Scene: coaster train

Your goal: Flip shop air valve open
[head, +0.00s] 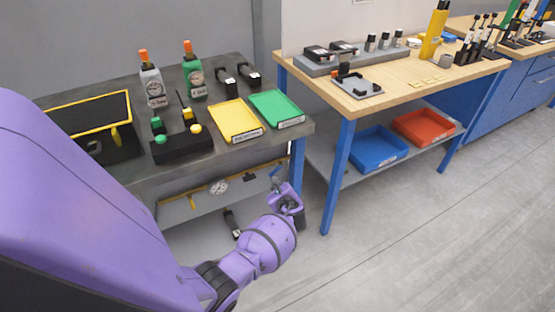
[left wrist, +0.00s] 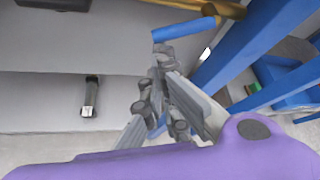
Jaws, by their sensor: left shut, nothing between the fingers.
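The air valve's blue lever (left wrist: 185,28) shows in the left wrist view, lying roughly crosswise below a brass pipe (left wrist: 225,9). In the head view the lever (head: 275,171) is small, below the right end of the grey bench and partly hidden by my gripper. My left gripper (head: 281,180) is shut and empty, reaching in under the bench edge. In the left wrist view its fingertips (left wrist: 159,52) are just below the lever's left end; I cannot tell whether they touch it. My right gripper is not in view.
A pressure gauge (head: 218,186) sits on the line under the bench. Blue table legs (head: 337,175) stand close to the right of my gripper. A dark cylinder (head: 231,223) is below left. Yellow (head: 237,121) and green (head: 275,107) trays lie on the bench. Floor at right is clear.

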